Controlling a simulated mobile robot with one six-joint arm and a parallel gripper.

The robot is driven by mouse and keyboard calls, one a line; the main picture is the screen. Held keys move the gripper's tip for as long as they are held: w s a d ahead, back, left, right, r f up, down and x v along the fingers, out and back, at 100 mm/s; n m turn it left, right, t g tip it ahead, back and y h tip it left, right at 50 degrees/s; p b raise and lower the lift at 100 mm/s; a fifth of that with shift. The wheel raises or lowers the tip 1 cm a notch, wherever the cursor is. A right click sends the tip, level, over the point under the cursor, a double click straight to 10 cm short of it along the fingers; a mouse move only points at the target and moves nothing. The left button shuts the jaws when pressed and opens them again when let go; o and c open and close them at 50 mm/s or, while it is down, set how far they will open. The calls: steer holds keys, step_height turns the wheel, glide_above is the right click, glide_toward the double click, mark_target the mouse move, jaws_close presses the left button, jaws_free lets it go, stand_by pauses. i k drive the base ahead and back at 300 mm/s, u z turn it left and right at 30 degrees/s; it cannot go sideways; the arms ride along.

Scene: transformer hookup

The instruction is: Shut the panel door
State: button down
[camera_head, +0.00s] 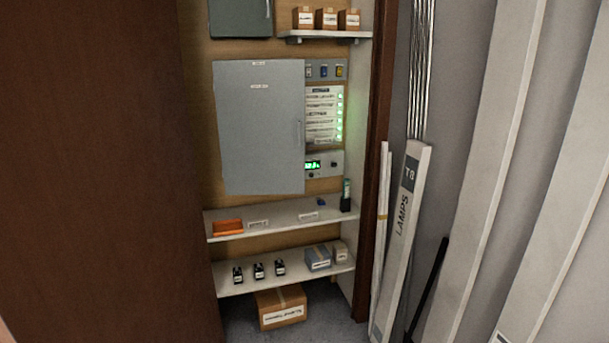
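The grey panel door (262,135) is in the middle of the head view, on the back wall of a tall closet. My gripper is not in view.
A dark brown closet door (100,160) fills the left. Right of the panel are a lit label strip (324,115) and a small display unit (323,164). Shelves (275,217) with small items sit below. Long lamp boxes (402,240) lean at the right.

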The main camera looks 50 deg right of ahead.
mark_target(260, 104)
steer(key=k, duration=1.3)
steer(key=z, duration=0.45)
steer(key=i, duration=2.15)
steer(key=u, duration=0.5)
